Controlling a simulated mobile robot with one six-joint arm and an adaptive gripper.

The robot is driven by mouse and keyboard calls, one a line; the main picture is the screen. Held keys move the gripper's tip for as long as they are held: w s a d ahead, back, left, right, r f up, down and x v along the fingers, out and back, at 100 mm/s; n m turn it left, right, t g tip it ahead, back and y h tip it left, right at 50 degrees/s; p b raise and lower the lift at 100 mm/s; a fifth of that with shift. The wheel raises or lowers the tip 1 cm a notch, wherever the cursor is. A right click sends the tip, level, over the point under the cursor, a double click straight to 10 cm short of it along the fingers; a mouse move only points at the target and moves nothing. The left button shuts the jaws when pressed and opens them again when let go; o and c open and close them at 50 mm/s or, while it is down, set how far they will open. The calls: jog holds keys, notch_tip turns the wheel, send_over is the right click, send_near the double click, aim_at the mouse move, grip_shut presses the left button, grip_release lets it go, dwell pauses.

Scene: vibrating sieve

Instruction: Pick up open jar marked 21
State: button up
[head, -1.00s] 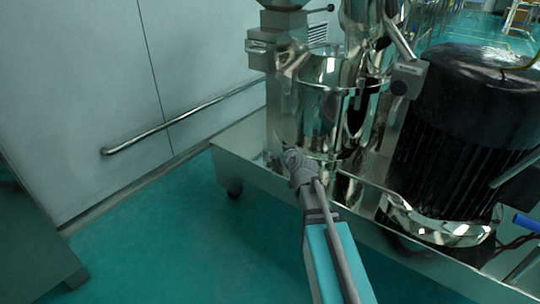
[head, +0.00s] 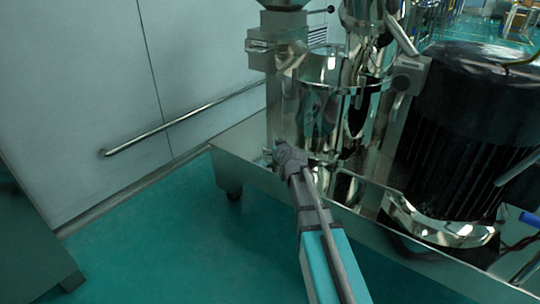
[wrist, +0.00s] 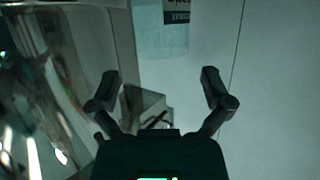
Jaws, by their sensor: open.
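In the wrist view my gripper (wrist: 160,85) is open, with its two dark fingers spread wide and nothing between them. Beyond the fingertips, at the top edge, is a pale bluish rounded shape (wrist: 148,35) with a dark label (wrist: 177,15). It may be the jar, but it is cut off by the frame and I cannot read a 21 on it. In the head view the end of my arm is in front of the steel machine; the fingers are too small there to make out, and no jar shows.
The shiny steel machine (head: 318,115) stands close to my arm, and its curved metal fills the left of the wrist view (wrist: 75,60). A steel tray edge (head: 222,165) runs below it. A large black motor (head: 455,125) stands right. A pale wall with a handrail (head: 180,122) is left.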

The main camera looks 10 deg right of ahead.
aim_at(268, 142)
jog(key=shift+b+x, duration=0.85)
jog(key=shift+x, duration=1.8)
jog(key=shift+a, duration=0.1)
jog(key=c, duration=0.9)
jog(key=shift+r, duration=0.2)
jog(key=shift+c, duration=0.2)
jog(key=s+r+p, duration=1.2)
jog(key=s+p, duration=0.1)
jog(key=s, duration=0.1)
jog(key=shift+r, duration=0.4)
